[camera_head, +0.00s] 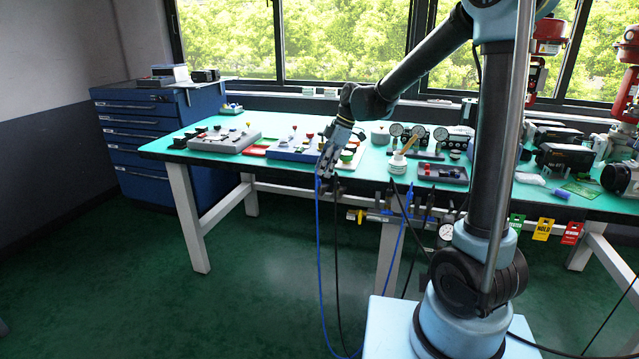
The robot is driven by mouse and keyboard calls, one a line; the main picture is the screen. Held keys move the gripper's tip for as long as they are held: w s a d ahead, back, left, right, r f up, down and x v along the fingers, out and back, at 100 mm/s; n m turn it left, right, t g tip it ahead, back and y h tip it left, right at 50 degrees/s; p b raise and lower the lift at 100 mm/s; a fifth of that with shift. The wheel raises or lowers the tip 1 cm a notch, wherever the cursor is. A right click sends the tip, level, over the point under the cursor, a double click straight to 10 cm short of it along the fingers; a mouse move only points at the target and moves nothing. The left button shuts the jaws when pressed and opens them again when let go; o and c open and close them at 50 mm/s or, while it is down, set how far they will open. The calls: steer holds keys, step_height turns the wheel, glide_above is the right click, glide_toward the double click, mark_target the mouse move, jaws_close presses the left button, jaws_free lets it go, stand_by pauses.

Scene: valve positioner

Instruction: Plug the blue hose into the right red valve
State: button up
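My gripper (326,172) points down in front of the bench's front edge, left of the middle. The blue hose (320,250) rises to its fingertips and appears held there; the fingers are small and the hose end is hidden. The hose hangs to the floor, loops, and rises again toward the fittings under the bench edge. The right red valve (627,90) stands at the far right by the window, partly cut off by the picture edge. Another red valve (548,42) stands left of it, partly behind my arm. My gripper is far left of both valves.
The green-topped bench (160,148) carries control boxes (225,138), gauges (418,131) and black positioners (565,156). Coloured tags (543,229) hang from its front edge. A black cable (337,260) hangs beside the hose. A blue drawer cabinet (130,140) stands left. The floor at left is clear.

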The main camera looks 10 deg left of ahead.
mark_target(318, 181)
steer(key=shift+x, duration=3.05)
jaws_close()
